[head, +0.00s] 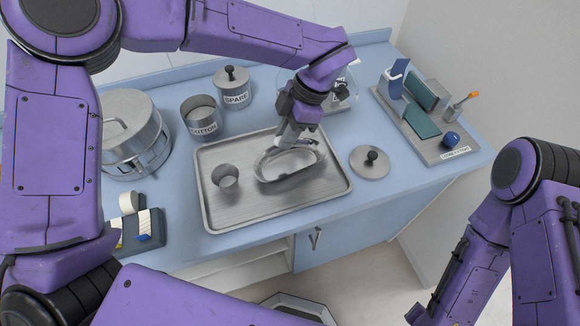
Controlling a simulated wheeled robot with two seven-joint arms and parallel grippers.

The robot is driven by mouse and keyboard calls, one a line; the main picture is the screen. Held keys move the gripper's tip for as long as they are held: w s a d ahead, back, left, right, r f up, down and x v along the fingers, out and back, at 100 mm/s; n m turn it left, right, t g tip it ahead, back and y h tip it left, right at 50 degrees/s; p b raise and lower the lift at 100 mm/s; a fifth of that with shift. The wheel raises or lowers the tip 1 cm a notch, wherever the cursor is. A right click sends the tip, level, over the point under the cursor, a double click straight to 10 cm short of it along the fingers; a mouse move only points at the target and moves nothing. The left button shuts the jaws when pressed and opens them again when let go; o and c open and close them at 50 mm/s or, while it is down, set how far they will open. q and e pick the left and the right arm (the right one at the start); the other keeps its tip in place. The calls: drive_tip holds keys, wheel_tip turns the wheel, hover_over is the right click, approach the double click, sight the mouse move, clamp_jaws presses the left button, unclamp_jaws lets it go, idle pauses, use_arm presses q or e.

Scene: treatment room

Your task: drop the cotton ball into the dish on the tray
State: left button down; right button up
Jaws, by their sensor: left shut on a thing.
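My left gripper (286,142) points down over the kidney-shaped metal dish (262,177) on the steel tray (215,222). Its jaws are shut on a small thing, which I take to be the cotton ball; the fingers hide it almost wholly. The fingertips are at the dish's far rim in the picture; I cannot tell how high above it they are. The steel jar marked COTTON (202,118) stands open behind the tray, and a round lid (370,162) lies right of the tray. My right arm shows at the lower right, its gripper out of the picture.
A small metal cup (226,177) stands on the tray, left of the dish. A lidded SPARE jar (234,89) and a large steel drum (131,134) stand behind and left. A grey rack (436,125) stands at the right. Bare blue counter lies around the lid.

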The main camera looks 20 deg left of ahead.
use_arm(q)
drive_tip(key=shift+s+r, duration=0.1)
drive_tip(key=c, duration=0.9)
unclamp_jaws()
drive_tip(key=v, duration=1)
drive_tip(key=shift+r, duration=0.25)
drive_tip(key=shift+d, duration=0.1)
